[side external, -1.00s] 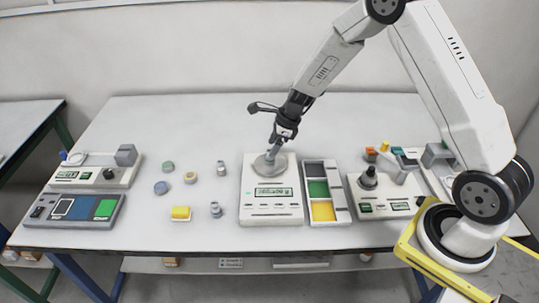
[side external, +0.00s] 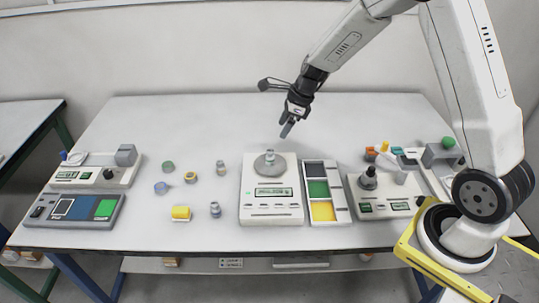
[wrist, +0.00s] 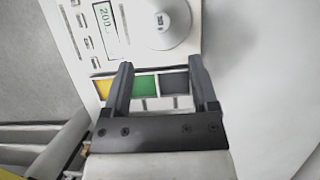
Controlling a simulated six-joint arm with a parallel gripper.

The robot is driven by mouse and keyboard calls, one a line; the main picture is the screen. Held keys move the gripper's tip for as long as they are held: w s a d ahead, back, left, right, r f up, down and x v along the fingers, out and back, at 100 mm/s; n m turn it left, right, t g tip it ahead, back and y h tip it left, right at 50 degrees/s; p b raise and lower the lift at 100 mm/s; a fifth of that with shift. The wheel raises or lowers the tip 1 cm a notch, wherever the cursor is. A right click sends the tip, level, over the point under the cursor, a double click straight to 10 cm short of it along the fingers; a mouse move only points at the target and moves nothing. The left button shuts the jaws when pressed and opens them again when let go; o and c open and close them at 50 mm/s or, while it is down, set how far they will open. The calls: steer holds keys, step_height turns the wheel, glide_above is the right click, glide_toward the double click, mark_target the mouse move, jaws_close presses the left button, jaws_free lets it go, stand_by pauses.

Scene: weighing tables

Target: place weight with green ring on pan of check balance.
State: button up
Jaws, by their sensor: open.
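A small metal weight (side external: 270,156) stands upright on the round grey pan (side external: 262,168) of the white middle balance (side external: 270,209). The weight shows from above in the wrist view (wrist: 161,21) on the pan (wrist: 173,38); its ring colour is too small to tell. The balance's display (wrist: 105,20) is lit and begins with 200. My gripper (side external: 285,131) is open and empty, above and behind the pan, apart from the weight. In the wrist view my gripper's two fingers (wrist: 160,78) have nothing between them.
A tray with grey, green and yellow sections (side external: 321,187) lies right of the balance. Another balance (side external: 383,205) stands further right. Several loose ringed weights lie left, near a yellow cylinder (side external: 181,213). A dark panel (side external: 72,210) and another device stand far left.

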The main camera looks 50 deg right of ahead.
stand_by(0.3)
steer(key=s+a+r+n+h, duration=0.1)
steer(key=s+a+n, duration=0.2)
steer(key=s+n, duration=0.6)
steer(key=s+a+r+n+h, duration=0.2)
steer(key=s+a+n, duration=0.2)
steer(key=s+n, duration=0.6)
steer(key=n, duration=0.8)
steer(key=shift+g, duration=0.3)
